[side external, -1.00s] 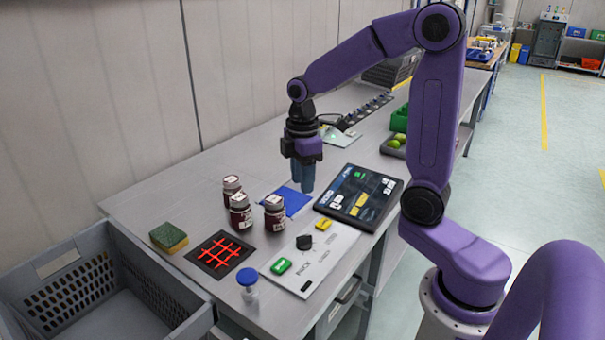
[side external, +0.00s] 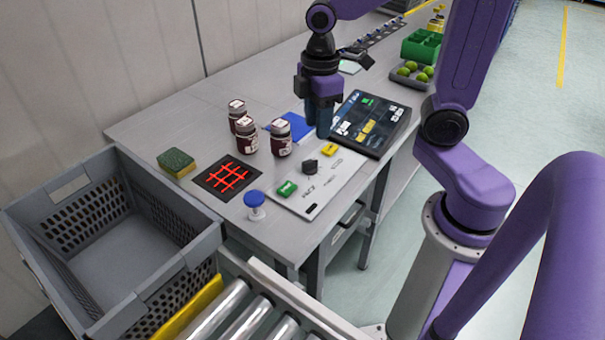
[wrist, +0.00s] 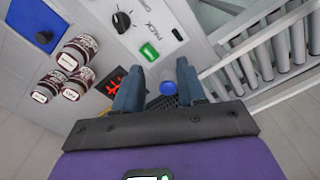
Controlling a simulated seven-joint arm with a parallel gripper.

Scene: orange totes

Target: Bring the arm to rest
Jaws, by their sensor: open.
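My gripper (side external: 318,128) hangs fingers-down over the bench in the side external view, between the blue square (side external: 291,127) and the dark tablet panel (side external: 374,122). In the wrist view my gripper (wrist: 159,70) shows its two fingers well apart with nothing between them. I cannot tell from the side view how high the fingertips are above the bench.
Several dark-lidded jars (side external: 246,138) stand left of my gripper. A white control panel (side external: 318,188), blue button (side external: 255,199), red-lined grid (side external: 228,177) and sponge (side external: 177,162) lie nearer. A grey crate (side external: 115,225) and roller conveyor (side external: 245,312) are in front.

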